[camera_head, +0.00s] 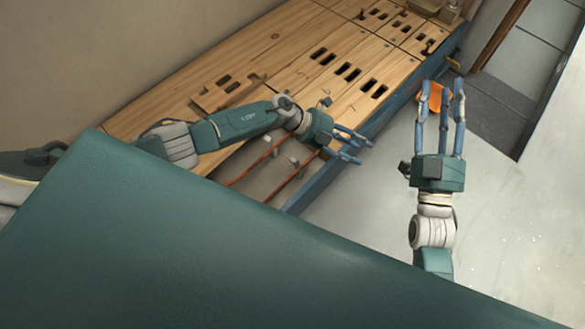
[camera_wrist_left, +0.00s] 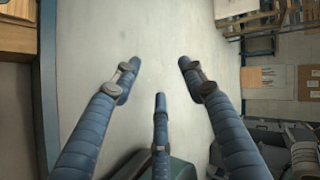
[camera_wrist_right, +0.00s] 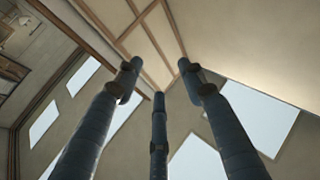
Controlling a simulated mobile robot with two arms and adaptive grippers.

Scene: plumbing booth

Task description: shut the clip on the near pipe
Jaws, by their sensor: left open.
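Two copper pipes run across a recess in the bench, the near pipe (camera_head: 292,180) closer to the blue front edge and the far pipe (camera_head: 250,167) behind it. Small grey fittings (camera_head: 295,162) sit by the pipes. They are too small to tell which is the clip or whether it is open. My left gripper (camera_head: 360,143) is open and empty, out past the bench's front edge, right of the pipes. Its fingers in the left wrist view (camera_wrist_left: 157,75) face bare floor. My right gripper (camera_head: 441,85) is open over the floor, its fingers apart and empty in the right wrist view (camera_wrist_right: 160,75).
The wooden bench top (camera_head: 290,75) has slotted panels and a loose slotted board (camera_head: 226,92). An orange object (camera_head: 435,97) shows behind my right fingers; its support is unclear.

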